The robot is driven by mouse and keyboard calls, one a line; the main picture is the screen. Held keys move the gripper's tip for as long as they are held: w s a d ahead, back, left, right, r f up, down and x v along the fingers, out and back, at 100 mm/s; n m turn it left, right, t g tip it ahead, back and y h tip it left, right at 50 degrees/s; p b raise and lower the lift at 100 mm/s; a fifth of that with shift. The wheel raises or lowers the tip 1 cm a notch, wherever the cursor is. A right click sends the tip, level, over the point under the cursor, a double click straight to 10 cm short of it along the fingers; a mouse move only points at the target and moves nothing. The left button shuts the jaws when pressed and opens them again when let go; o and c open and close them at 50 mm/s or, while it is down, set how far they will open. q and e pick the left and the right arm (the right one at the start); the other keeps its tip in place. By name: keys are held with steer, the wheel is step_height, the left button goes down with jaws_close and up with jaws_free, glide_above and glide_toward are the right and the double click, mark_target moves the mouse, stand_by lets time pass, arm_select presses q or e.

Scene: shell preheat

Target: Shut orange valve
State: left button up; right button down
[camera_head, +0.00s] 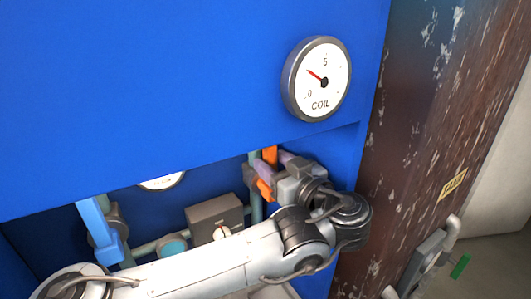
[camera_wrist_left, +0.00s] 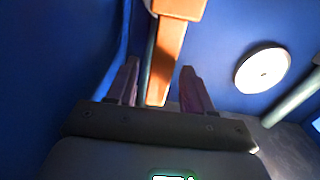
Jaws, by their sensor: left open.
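The orange valve handle (camera_head: 270,154) is a flat bar on a teal vertical pipe, under the overhang of the blue cabinet. In the left wrist view the orange bar (camera_wrist_left: 168,55) runs lengthwise from the top edge down between my two fingers. My left gripper (camera_head: 275,164) is at the handle, with purple-grey fingers on either side of it. In the wrist view the left gripper (camera_wrist_left: 158,68) is open, with gaps visible beside the bar. The gripper hides part of the handle and the valve body. My right gripper is not in view.
A blue lever (camera_head: 98,232) hangs on another pipe at the left. A grey box with a knob (camera_head: 214,218) sits between. The COIL gauge (camera_head: 317,79) is on the panel above, its needle between 0 and 5. A rusty brown post (camera_head: 420,120) stands at the right.

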mark_target(265, 157)
arm_select(q)
steer(key=shift+x, duration=1.8)
jaws_close()
